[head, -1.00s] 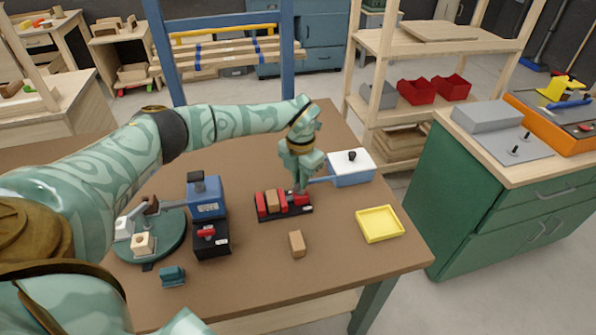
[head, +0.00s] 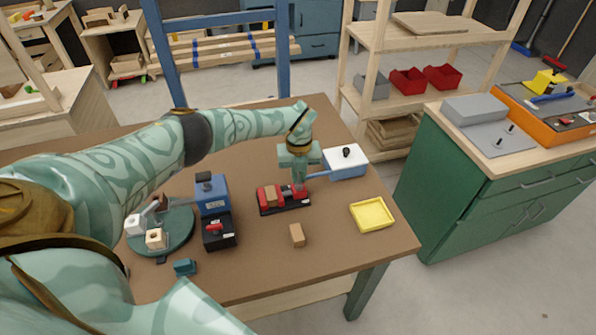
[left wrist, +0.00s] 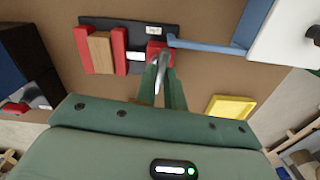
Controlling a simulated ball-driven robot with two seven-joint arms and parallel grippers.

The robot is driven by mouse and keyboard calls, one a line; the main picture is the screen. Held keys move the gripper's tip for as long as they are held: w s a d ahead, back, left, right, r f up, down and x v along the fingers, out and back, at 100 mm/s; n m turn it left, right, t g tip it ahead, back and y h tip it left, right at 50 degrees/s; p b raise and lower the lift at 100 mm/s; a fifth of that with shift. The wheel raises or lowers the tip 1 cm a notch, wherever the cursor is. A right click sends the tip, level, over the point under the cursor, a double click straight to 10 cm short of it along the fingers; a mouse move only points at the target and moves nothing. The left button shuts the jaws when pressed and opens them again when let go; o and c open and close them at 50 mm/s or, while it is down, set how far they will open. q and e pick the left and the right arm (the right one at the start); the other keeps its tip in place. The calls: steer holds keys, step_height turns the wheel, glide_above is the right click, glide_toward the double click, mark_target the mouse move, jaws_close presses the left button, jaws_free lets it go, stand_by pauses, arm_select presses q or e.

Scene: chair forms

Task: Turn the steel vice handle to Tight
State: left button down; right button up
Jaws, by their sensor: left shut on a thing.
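The red vice (head: 268,194) sits on a dark base on the brown table, with a wooden block (head: 270,196) between its red jaws. It also shows in the left wrist view (left wrist: 81,50). My left gripper (head: 300,187) points down at the vice's right end. In the left wrist view its fingers (left wrist: 162,72) are shut on the steel vice handle (left wrist: 162,60), beside the red end block. The fingers hide much of the handle. A small white label on the base is too small to read. My right gripper is out of view.
A white box with a blue handle (head: 345,160) stands close behind the vice on the right. A yellow tray (head: 372,214) and a loose wooden block (head: 297,235) lie in front. A blue and black device (head: 213,196) and a green turntable (head: 178,240) stand to the left.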

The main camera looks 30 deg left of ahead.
mark_target(299, 178)
arm_select(q)
steer(key=shift+w+r+n+p, duration=0.1)
steer(key=shift+n+p, duration=0.2)
steer(key=shift+n, duration=0.4)
steer(key=c, duration=1.5)
jaws_free()
step_height(299, 178, up, 16)
steer(key=p, duration=0.3)
steer(key=shift+r+p, duration=0.1)
steer(key=shift+p, duration=0.25)
